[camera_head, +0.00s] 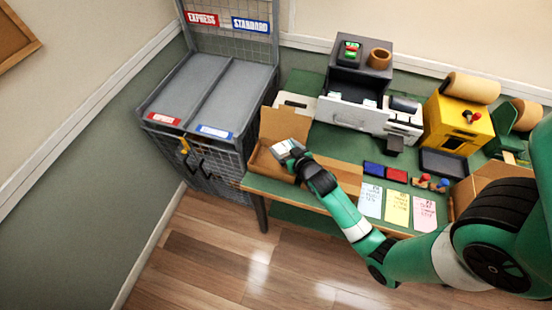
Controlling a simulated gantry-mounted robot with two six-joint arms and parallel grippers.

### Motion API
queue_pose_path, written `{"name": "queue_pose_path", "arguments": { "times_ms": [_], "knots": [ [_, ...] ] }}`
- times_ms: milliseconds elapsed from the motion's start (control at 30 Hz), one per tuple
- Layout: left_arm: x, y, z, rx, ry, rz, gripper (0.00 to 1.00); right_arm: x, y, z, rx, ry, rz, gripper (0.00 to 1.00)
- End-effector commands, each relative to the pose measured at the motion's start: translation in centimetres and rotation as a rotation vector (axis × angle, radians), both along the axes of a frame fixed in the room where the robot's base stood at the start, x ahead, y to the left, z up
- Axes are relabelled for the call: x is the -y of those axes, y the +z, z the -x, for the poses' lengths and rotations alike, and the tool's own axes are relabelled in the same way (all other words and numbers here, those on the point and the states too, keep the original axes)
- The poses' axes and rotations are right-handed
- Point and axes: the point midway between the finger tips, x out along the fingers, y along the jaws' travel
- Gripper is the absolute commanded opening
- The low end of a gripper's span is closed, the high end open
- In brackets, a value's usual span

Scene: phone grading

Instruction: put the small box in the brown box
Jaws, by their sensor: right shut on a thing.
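The brown box (268,158) lies open at the left end of the green table, with one flap raised at the back. My right gripper (293,155) is over the brown box, its arm reaching in from the right. It is shut on the small box (284,147), which is pale and light-coloured. The small box shows over the open brown box; I cannot tell whether it touches the inside. The gripper and arm hide part of the brown box. My left gripper is not in view.
A grey wire cart (207,95) with express and standard bays stands left of the table. A grey drawer unit (352,110), a yellow machine (458,122), blue and red pads and paper notes (397,207) occupy the table. Another cardboard box (480,188) is at right.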

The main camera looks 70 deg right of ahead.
Motion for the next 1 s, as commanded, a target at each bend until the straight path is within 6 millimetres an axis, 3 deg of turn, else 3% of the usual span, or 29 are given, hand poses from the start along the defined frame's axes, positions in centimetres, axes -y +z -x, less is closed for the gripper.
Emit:
{"name": "queue_pose_path", "arguments": {
  "times_ms": [33,100,367,600,1000],
  "knots": [
    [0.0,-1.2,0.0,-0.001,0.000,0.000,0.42,-0.2,-1.6,-0.9,0.000,0.004,0.000,0.31],
    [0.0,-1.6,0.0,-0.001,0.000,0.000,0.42,-0.3,-2.4,-1.7,0.001,0.002,0.001,0.31],
    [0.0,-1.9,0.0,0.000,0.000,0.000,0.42,-0.3,-3.1,-2.5,0.002,-0.002,0.000,0.31],
    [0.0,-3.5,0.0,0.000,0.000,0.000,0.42,-0.4,-6.6,-2.9,0.000,-0.001,0.000,0.31],
    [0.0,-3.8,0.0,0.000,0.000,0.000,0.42,-0.4,-7.1,-2.9,0.002,-0.002,0.000,0.31]
  ]
}}
